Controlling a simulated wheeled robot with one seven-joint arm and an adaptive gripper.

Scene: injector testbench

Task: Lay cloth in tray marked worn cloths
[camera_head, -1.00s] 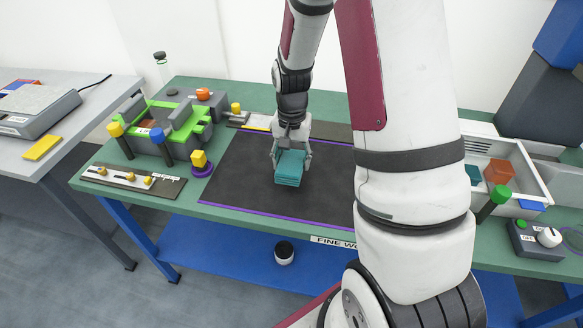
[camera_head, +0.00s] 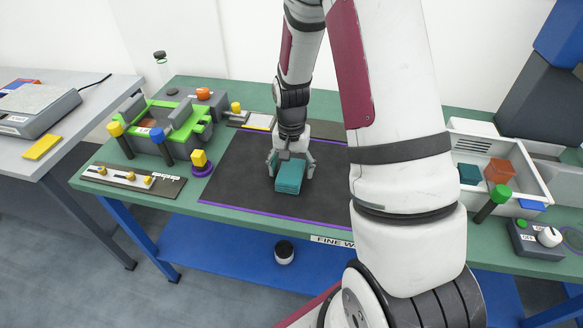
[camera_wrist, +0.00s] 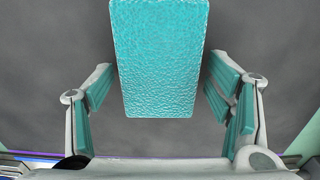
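A teal folded cloth (camera_head: 290,176) lies on the dark mat in the head view. It fills the upper middle of the wrist view (camera_wrist: 158,60). My gripper (camera_head: 291,170) is over it with its fingers spread, one on each side. In the wrist view, gaps show between the cloth and both finger pads (camera_wrist: 160,95). A white tray (camera_head: 538,172) stands at the right of the bench, partly behind my arm. It holds a teal piece (camera_head: 469,174) and an orange-brown block (camera_head: 498,171). I cannot read any worn cloths marking.
The dark mat (camera_head: 235,170) is otherwise clear around the cloth. A green fixture (camera_head: 185,125) with knobbed posts and a yellow block on a purple base (camera_head: 201,161) stand at the left. A green-topped post (camera_head: 493,204) and a control box (camera_head: 537,238) stand near the tray's front.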

